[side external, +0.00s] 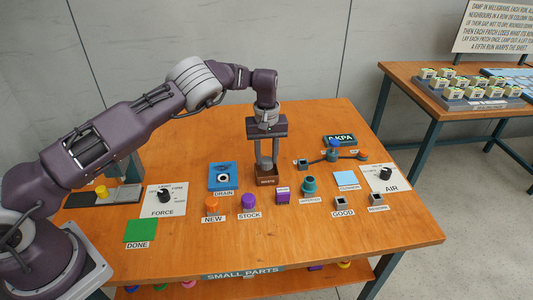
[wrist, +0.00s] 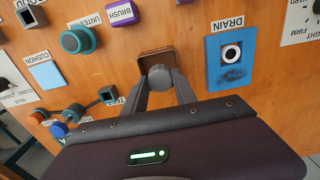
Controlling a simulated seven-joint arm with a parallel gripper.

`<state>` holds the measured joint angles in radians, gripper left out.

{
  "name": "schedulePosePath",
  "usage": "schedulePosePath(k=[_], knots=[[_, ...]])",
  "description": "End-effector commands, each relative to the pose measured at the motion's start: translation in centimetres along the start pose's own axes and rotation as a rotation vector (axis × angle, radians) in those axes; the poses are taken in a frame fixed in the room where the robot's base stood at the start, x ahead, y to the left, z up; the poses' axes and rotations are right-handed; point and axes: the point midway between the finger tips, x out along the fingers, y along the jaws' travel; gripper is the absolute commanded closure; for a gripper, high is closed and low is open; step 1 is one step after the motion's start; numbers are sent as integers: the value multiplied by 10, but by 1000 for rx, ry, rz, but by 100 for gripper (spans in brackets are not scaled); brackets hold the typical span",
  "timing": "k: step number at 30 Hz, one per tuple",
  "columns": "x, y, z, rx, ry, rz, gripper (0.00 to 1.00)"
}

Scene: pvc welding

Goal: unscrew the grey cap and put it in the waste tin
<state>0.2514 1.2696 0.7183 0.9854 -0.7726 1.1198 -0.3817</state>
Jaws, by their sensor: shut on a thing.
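My gripper (side external: 267,164) points straight down above a small brown tin (side external: 267,181) with a label too small to read. In the wrist view, my gripper (wrist: 160,82) is shut on a round grey piece, seemingly the grey cap (wrist: 160,77), at the mouth of the brown tin (wrist: 156,53). The fingers and the piece hide part of the tin's inside. I cannot tell whether the cap touches the tin. The blue DRAIN block (side external: 222,177) is left of the tin, and its white ring with a dark centre shows uncapped in the wrist view (wrist: 231,54).
Close by stand an orange NEW piece (side external: 212,204), a purple STOCK piece (side external: 249,201), a purple BRUSH block (side external: 283,195) and a teal UNTESTED piece (side external: 309,186). A gauge assembly with a hose (side external: 333,152) lies to the right.

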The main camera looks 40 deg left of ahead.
Motion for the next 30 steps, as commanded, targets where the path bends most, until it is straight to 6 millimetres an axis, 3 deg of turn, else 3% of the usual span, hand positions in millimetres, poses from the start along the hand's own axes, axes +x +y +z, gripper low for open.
schedulePosePath(k=[5, 6, 9, 30], knots=[[0, 0, 0, 0, 0, 0, 100], [0, 0, 0, 0, 0, 0, 63], [0, 0, 0, 0, 0, 0, 43], [-1, 0, 0, 0, 0, 0, 42]])
